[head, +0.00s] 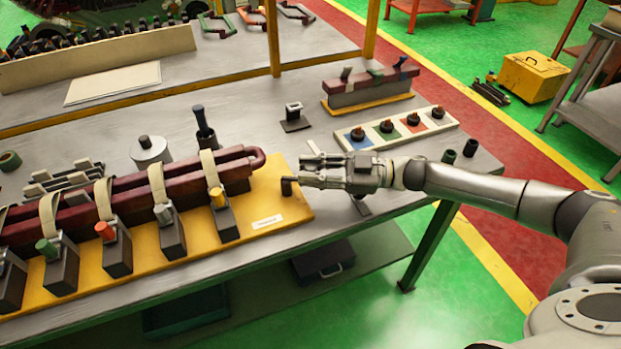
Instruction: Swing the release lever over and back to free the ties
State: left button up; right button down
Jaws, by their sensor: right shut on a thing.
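My right gripper (303,172) reaches in from the right and is shut on the release lever (287,187), a small dark bent handle at the right end of the yellow board (275,208). Its fingers hide part of the lever. Several cream ties (157,186) loop over the dark red coil bars (128,204) on the board. Each tie runs down to a dark block with a coloured cap, such as yellow (217,197), silver (163,214), orange (105,231) and green (47,249). My left gripper is out of view.
A white strip with coloured squares and dark knobs (387,126) lies behind my right forearm. A dark red block on a yellow base (368,103) and a small metal stand (294,117) stand further back. A grey canister (150,150) stands behind the coil. A white label (267,221) is near the lever.

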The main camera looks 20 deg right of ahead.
jog(key=shift+w+d+n+g+y+b, duration=0.1)
jog(key=shift+w+n+g+y+b, duration=0.15)
jog(key=shift+n+g, duration=0.35)
jog(key=c, duration=1.3)
grip_release()
jog(key=v, duration=1.2)
jog(key=shift+w, duration=0.1)
